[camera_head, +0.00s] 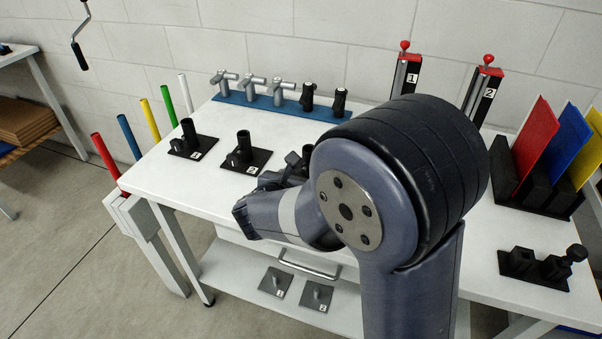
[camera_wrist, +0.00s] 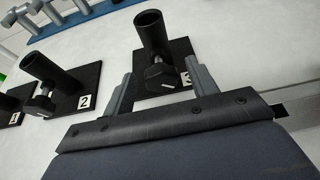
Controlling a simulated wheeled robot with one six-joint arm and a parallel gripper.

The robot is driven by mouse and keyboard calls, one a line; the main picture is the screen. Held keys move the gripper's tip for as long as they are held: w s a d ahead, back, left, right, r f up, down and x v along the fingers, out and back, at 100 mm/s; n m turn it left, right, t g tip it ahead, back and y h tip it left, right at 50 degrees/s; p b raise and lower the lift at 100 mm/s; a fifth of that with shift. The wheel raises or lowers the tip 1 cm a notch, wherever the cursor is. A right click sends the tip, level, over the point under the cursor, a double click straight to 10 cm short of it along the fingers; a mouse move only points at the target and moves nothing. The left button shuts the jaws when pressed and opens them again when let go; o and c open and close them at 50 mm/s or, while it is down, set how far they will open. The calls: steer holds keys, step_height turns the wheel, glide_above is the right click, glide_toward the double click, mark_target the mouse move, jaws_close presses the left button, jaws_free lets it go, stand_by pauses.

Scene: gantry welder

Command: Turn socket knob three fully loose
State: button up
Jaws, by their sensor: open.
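Socket three is a black upright tube (camera_wrist: 151,32) on a square black base plate (camera_wrist: 181,52) with a white label "3" (camera_wrist: 186,79). Its black knob (camera_wrist: 161,74) is on the near side of the tube. In the wrist view my gripper (camera_wrist: 158,78) is open, with one grey finger on each side of the knob. I cannot tell whether either finger touches it. In the head view my arm hides most of socket three; a dark part of it (camera_head: 307,152) shows beside the arm.
Socket two (camera_head: 244,146) and socket one (camera_head: 189,134) stand to the left on the white table (camera_head: 168,182). A blue rack (camera_head: 262,104) of several grey and black fittings is behind. Red, blue and yellow panels (camera_head: 537,142) stand at the right.

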steer(key=shift+x, duration=0.85)
steer(key=shift+c, duration=0.2)
steer(key=c, duration=0.9)
